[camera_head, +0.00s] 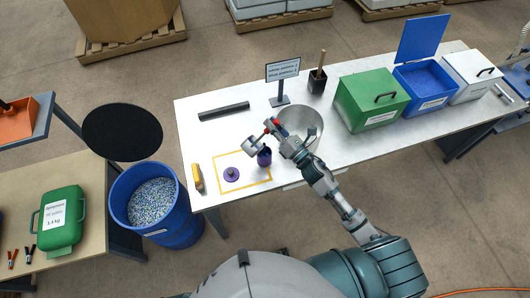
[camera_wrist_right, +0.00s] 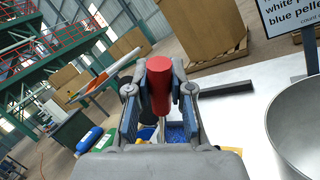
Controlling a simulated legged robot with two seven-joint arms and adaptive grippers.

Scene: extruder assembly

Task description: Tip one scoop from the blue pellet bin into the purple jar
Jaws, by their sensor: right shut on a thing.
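The blue pellet bin (camera_head: 424,104) stands on the right of the table with its lid (camera_head: 419,38) raised and blue pellets inside. The purple jar (camera_head: 265,158) stands open-lidded near the table's front, partly under my right gripper (camera_head: 274,128). A purple lid (camera_head: 231,174) lies left of it. My right gripper is shut on the red handle (camera_wrist_right: 160,88) of the scoop. The grey scoop head (camera_head: 253,146) is above and left of the jar, seemingly tilted. Its contents cannot be told. My left gripper is not in view.
A steel bowl (camera_head: 314,119) is right beside the gripper. A sign (camera_head: 282,71), a black cup (camera_head: 316,83) and a dark bar (camera_head: 224,111) stand or lie behind. Green (camera_head: 365,102) and white (camera_head: 468,76) bins flank the blue one.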

